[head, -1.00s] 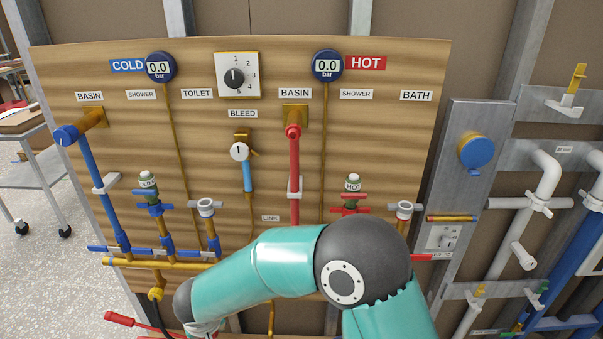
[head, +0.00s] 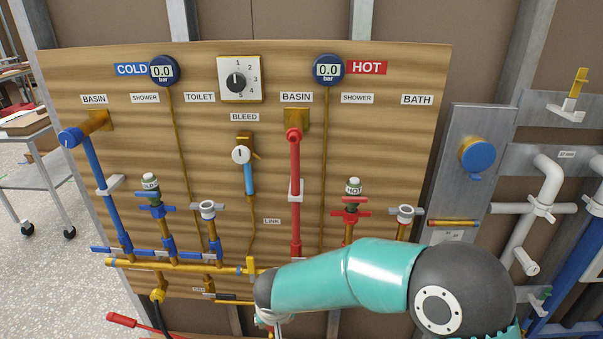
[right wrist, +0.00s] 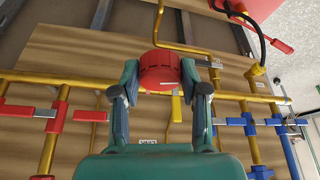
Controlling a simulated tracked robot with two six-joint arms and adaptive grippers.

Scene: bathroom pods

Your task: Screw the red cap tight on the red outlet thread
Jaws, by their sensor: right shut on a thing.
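The red cap (right wrist: 160,70) is between the two fingers of my right gripper (right wrist: 161,80) in the right wrist view. It is a short, wide round cap, and the fingers are shut on its sides. In the head view my right gripper (head: 270,320) is low, at the board's bottom edge, partly cut off by the frame and hidden by my arm. I cannot make out the cap there. A red pipe (head: 295,220) runs up to a red round fitting (head: 293,135) under the right BASIN label. I cannot make out a thread on it. My left gripper is out of view.
The wooden board (head: 370,130) carries blue, red and brass pipes, valves and two gauges. A brass pipe (head: 190,266) crosses low on the board. A red-handled tool (head: 122,319) is at lower left. White pipes (head: 540,190) stand at right.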

